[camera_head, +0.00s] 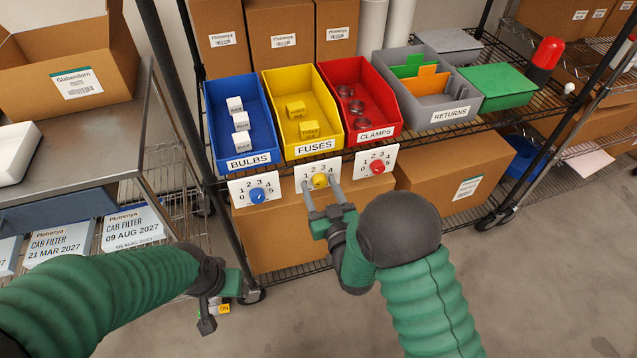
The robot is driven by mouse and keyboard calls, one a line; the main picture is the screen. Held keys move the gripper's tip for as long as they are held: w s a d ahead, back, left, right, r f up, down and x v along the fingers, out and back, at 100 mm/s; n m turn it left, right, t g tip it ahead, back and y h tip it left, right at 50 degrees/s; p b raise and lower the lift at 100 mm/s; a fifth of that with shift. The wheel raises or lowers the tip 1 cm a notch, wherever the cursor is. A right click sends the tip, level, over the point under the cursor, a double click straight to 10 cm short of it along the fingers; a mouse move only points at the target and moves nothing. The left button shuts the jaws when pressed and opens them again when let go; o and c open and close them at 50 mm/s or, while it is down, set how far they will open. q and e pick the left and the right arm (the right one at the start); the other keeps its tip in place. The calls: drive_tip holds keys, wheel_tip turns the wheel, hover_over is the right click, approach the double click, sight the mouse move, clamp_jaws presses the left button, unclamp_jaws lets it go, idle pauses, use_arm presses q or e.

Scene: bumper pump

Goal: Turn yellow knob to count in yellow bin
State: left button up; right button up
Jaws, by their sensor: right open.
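The yellow knob (320,181) sits on a white number dial plate (311,172) below the yellow bin labelled FUSES (273,84). Two yellow boxes (309,129) are visible in that bin. My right gripper (321,186) is open, with one finger on each side of the yellow knob; I cannot tell whether they touch it. The fingers and knob cover part of the dial's numbers, so its setting is unclear. My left gripper (206,318) hangs low at the left, apart from the shelf, its fingers too unclear to read.
The blue BULBS bin (208,118) with its blue knob (257,195) is to the left. The red CLAMPS bin (382,98) with its red knob (377,167) is to the right. Cardboard boxes (270,239) stand behind and below the dials. A metal table (116,140) is at far left.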

drive_tip(key=shift+d+f, duration=0.1)
drive_tip(key=shift+d, duration=0.35)
drive_tip(key=c, duration=0.6)
drive_tip(key=shift+a, duration=0.2)
clamp_jaws()
use_arm(q)
drive_tip(key=shift+d, duration=0.25)
use_arm(e)
drive_tip(key=shift+m, duration=0.4)
drive_tip(key=m, duration=0.3)
drive_tip(key=shift+w+b, duration=0.1)
drive_tip(key=shift+b, duration=0.3)
use_arm(q)
drive_tip(key=shift+f, duration=0.55)
use_arm(e)
drive_tip(key=shift+m, duration=2)
drive_tip(key=shift+r, duration=0.2)
